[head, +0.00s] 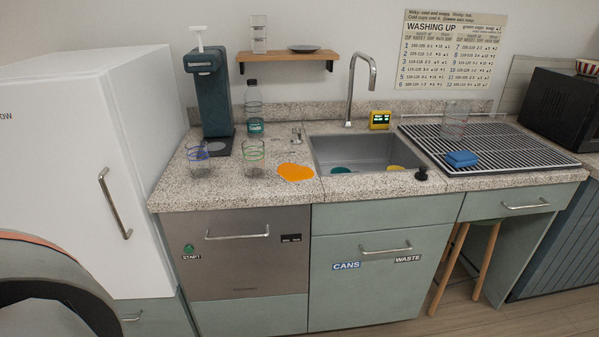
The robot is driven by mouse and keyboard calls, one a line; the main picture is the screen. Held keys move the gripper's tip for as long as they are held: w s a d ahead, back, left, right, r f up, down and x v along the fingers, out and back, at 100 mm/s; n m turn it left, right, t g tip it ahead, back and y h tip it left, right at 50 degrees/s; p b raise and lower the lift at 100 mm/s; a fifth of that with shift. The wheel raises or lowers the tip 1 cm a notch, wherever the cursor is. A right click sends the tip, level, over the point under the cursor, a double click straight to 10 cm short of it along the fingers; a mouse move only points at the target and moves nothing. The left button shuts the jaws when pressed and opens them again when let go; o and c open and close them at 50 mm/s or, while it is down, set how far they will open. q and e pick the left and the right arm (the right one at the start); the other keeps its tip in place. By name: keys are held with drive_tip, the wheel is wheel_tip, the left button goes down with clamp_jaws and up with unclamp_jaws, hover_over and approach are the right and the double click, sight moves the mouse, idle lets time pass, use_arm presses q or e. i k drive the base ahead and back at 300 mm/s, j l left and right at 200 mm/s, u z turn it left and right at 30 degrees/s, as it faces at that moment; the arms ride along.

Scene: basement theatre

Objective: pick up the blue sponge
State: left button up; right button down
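The blue sponge (462,158) lies on the dark ribbed drying rack (520,150), on the counter right of the sink. It rests near the rack's front left part. A clear glass (454,122) stands behind it on the rack, apart from it. Nothing covers the sponge. Neither of my grippers shows in the head view.
The grey sink (365,150) with its tall tap (352,90) lies left of the rack. Glasses (253,155), a bottle (253,110) and an orange mat (295,172) occupy the left counter. A black microwave (558,105) stands right. A stool (462,260) stands below.

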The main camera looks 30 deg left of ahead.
sight(458, 159)
drive_tip(key=i+l+u, duration=0.1)
drive_tip(key=i+l, duration=0.35)
drive_tip(key=l, duration=0.2)
drive_tip(key=i+l+u, duration=0.25)
drive_tip(key=i+l, duration=0.2)
drive_tip(key=l, duration=0.2)
drive_tip(key=i+l, duration=0.2)
drive_tip(key=l, duration=0.2)
drive_tip(key=i+l+u, duration=0.15)
drive_tip(key=l, duration=0.2)
drive_tip(key=i+l, duration=0.25)
drive_tip(key=l, duration=0.15)
drive_tip(key=i+l+u, duration=0.15)
drive_tip(key=l, duration=0.2)
